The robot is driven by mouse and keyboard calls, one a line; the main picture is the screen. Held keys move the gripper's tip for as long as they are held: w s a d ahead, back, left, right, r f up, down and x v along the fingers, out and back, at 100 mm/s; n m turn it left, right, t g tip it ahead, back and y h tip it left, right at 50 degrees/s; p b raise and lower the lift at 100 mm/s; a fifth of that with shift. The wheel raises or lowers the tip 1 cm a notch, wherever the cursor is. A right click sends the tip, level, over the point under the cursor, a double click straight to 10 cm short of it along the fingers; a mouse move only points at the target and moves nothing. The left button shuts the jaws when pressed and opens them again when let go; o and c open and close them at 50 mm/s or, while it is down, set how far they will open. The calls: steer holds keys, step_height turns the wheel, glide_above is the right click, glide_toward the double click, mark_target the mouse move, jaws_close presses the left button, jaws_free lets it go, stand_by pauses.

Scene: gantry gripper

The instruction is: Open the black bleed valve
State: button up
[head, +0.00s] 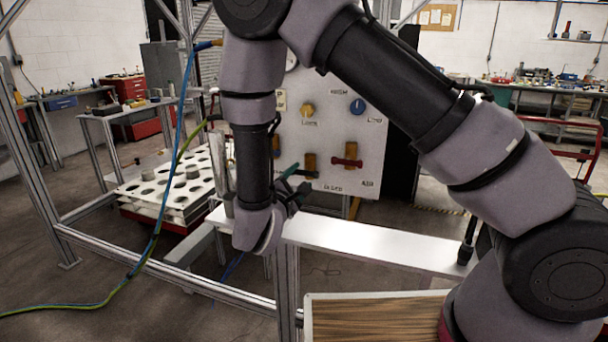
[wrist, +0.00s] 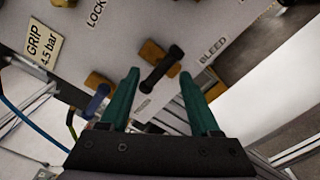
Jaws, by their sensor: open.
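The black bleed valve has a black lever handle (wrist: 162,70) on a brass body (wrist: 152,52), mounted on the pale panel near the BLEED label (wrist: 213,50). In the wrist view my gripper (wrist: 158,74) is open. Its green fingers lie to the left and right of the black lever in the picture, with gaps visible on both sides. I cannot tell whether the fingertips reach as deep as the lever. In the head view my gripper (head: 299,172) is low in front of the panel (head: 335,125), and the black lever cannot be made out there.
A red-handled valve (head: 347,161) sits right of my gripper. A blue handle (wrist: 97,100) is left of the fingers in the wrist view. Yellow (head: 307,109) and blue (head: 357,106) knobs are higher up. A metal beam (head: 370,241) runs below; a holed rack (head: 160,190) stands left.

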mark_target(304, 174)
steer(key=shift+x, duration=1.65)
